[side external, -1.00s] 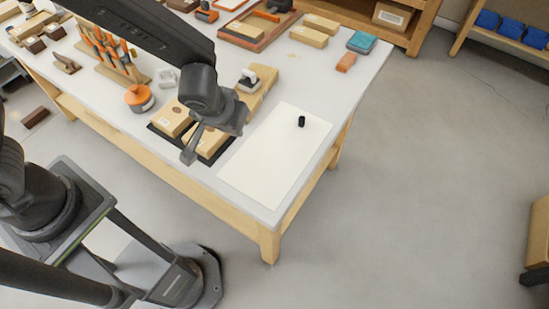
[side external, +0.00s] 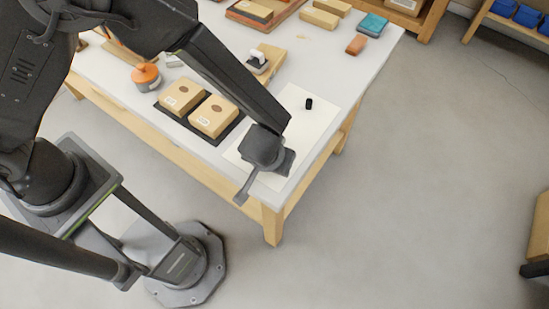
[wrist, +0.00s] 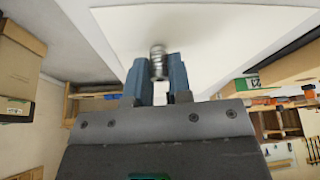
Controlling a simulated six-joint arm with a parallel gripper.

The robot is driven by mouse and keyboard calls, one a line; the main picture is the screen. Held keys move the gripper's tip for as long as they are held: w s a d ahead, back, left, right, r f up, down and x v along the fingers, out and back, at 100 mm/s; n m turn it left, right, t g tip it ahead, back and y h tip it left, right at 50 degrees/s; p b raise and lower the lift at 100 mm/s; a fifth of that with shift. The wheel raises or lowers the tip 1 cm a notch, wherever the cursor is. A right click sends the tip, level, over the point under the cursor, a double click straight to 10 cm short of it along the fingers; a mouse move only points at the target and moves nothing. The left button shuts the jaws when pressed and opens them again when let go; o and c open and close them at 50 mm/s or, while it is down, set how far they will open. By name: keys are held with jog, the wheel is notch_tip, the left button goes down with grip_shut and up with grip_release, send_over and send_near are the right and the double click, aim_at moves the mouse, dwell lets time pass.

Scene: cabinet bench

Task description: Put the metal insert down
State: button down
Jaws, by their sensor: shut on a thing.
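The metal insert (wrist: 158,60) shows in the wrist view as a small ridged silver cylinder between the two fingertips. My gripper (wrist: 157,72) is shut on it. In the side external view my gripper (side external: 262,158) hangs over the near end of the white sheet (side external: 318,122) on the bench. The insert is hidden there behind my gripper and wrist. The sheet also shows in the wrist view (wrist: 215,35) beyond the fingertips. I cannot tell how far the insert is from it.
A small black cylinder (side external: 309,103) stands on the sheet's far part. Two tan boxes (side external: 213,116) sit on a black mat to the left. An orange-topped round item (side external: 146,76) stands farther left. The bench edge is close on the near side. The sheet's middle is clear.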

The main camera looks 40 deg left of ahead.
jog(key=shift+f, duration=0.15)
jog(key=c, duration=1)
grip_release()
jog(key=shift+c, duration=0.2)
